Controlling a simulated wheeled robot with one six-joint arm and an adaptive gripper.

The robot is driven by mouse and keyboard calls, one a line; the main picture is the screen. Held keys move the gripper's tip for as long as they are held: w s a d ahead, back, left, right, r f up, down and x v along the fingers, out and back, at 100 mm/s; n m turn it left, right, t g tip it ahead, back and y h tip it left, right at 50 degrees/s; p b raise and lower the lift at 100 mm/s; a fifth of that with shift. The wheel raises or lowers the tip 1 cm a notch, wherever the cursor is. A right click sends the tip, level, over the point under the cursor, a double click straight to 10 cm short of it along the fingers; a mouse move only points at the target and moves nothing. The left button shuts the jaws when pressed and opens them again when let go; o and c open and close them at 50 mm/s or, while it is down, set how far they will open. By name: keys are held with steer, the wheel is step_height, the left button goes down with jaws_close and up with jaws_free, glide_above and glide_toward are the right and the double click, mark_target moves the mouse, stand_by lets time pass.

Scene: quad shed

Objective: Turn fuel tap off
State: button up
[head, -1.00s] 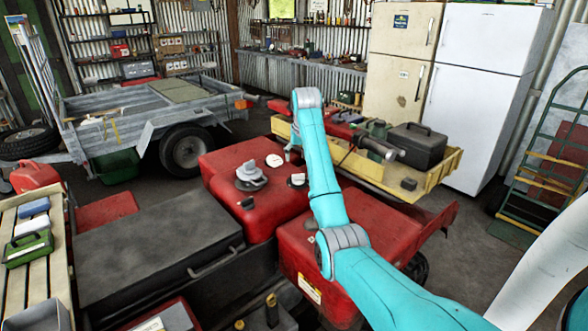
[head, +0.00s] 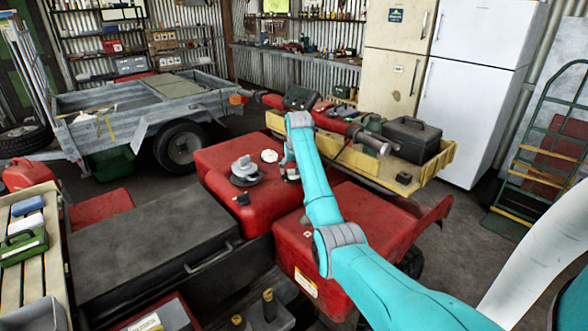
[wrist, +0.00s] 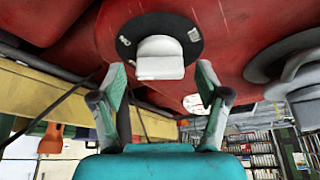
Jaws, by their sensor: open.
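The fuel tap is a pale grey knob (wrist: 160,58) on a round black plate with white lettering (wrist: 193,35), set on the red tank (wrist: 225,85). The lettering is too small to read surely. In the wrist view my gripper (wrist: 160,80) is open, with one green-padded finger on each side below the knob. The knob lies between and just beyond the fingertips, with no contact visible. In the head view my gripper (head: 290,173) is down at the right side of the red tank (head: 215,160), and my arm hides the tap.
A yellow tray (head: 435,170) with a black toolbox (head: 411,140) stands behind. A red fender (head: 350,225) lies under my arm.

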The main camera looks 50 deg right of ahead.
steer(key=c, duration=1.2)
steer(key=shift+o, duration=0.2)
steer(key=shift+n+t+y, duration=0.3)
steer(key=shift+n+y, duration=0.2)
steer(key=shift+n, duration=1.05)
steer(key=shift+n+t+y, duration=0.3)
steer(key=shift+n+y, duration=0.2)
steer(key=shift+n, duration=1.05)
steer(key=o, duration=1.2)
steer(key=shift+c, duration=0.2)
